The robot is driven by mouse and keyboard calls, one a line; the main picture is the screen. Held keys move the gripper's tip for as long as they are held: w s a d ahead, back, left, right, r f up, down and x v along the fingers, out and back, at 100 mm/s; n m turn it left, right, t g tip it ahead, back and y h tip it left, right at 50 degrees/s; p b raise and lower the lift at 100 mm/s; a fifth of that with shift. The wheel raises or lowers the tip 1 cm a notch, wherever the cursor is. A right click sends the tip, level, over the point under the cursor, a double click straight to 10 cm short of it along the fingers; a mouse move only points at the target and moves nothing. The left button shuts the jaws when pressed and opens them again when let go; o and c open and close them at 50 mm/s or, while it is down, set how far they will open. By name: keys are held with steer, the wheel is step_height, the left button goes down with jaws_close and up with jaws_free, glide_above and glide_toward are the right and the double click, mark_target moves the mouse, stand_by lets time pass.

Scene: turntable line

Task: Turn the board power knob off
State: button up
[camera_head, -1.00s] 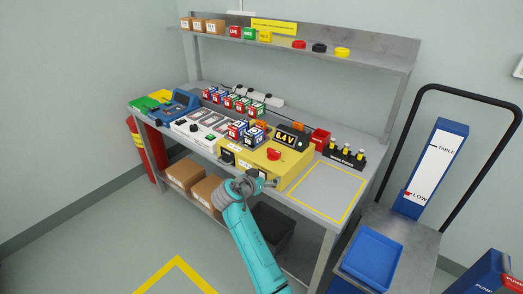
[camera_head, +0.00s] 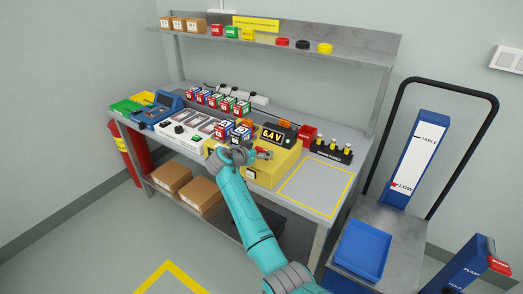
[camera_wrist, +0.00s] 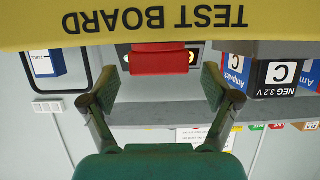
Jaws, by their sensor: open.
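The yellow test board (camera_head: 272,171) stands on the bench, and its lettered edge (camera_wrist: 200,35) spans the top of the upside-down wrist view. A red knob (camera_wrist: 158,58) shows between my open fingers in the wrist view, with free space on both sides. In the head view only a bit of the red knob (camera_head: 262,150) shows beside my gripper (camera_head: 259,156). The fingers look apart from the knob; contact cannot be seen. The display (camera_head: 274,135) behind reads 6.4 V, with a green light beside it.
Blue and red cell blocks (camera_head: 240,132) stand close left of the gripper. Fuse holders (camera_head: 332,149) and a yellow-outlined free area (camera_head: 315,188) lie to the right. A lift cart with a blue tray (camera_head: 362,250) stands right of the bench. A shelf (camera_head: 290,46) runs above.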

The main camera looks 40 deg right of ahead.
steer(key=shift+x, duration=0.95)
steer(key=c, duration=1.2)
